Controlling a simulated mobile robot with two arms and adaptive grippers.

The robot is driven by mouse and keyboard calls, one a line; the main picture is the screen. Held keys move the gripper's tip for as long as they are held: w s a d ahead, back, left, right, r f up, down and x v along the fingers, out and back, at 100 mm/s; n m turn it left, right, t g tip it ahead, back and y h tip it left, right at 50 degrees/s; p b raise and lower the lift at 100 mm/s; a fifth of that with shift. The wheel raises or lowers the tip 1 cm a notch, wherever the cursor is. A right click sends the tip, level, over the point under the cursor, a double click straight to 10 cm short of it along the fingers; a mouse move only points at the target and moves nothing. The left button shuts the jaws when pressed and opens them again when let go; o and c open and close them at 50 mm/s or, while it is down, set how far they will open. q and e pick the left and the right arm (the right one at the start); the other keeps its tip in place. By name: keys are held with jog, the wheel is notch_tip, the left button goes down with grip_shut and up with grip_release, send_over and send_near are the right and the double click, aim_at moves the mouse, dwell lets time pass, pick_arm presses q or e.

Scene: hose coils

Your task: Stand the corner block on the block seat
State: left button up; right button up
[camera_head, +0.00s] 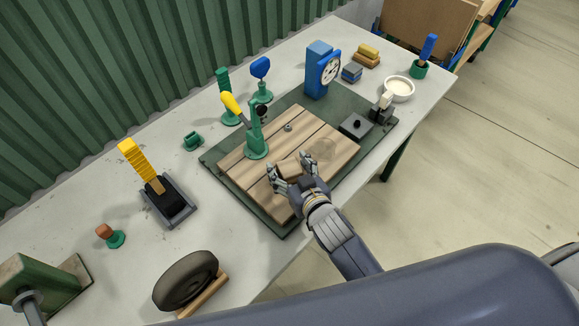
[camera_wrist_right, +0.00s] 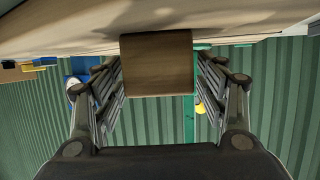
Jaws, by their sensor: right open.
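A brown wooden block (camera_head: 289,168), which looks like the corner block, is on the plank board (camera_head: 238,170) near its front edge. My right gripper (camera_head: 293,176) is open around it, with one finger on each side. In the right wrist view the block (camera_wrist_right: 157,64) sits between the open fingers (camera_wrist_right: 158,85), and I cannot tell whether they touch it. I cannot tell for sure which thing is the block seat; a dark square plate with a black knob (camera_head: 355,126) lies right of the board. My left gripper is not in view.
A green clamp with a yellow handle (camera_head: 256,140) stands on the board's far left part. A blue dial gauge (camera_head: 319,75) stands behind the board. A white bowl (camera_head: 399,89), a yellow brush (camera_head: 133,154) and a black wheel (camera_head: 185,281) are on the grey bench. The bench's front-left surface is partly clear.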

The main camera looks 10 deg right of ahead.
jog(key=shift+r, duration=0.15)
jog(key=b+v, duration=0.1)
jog(key=v, duration=1.1)
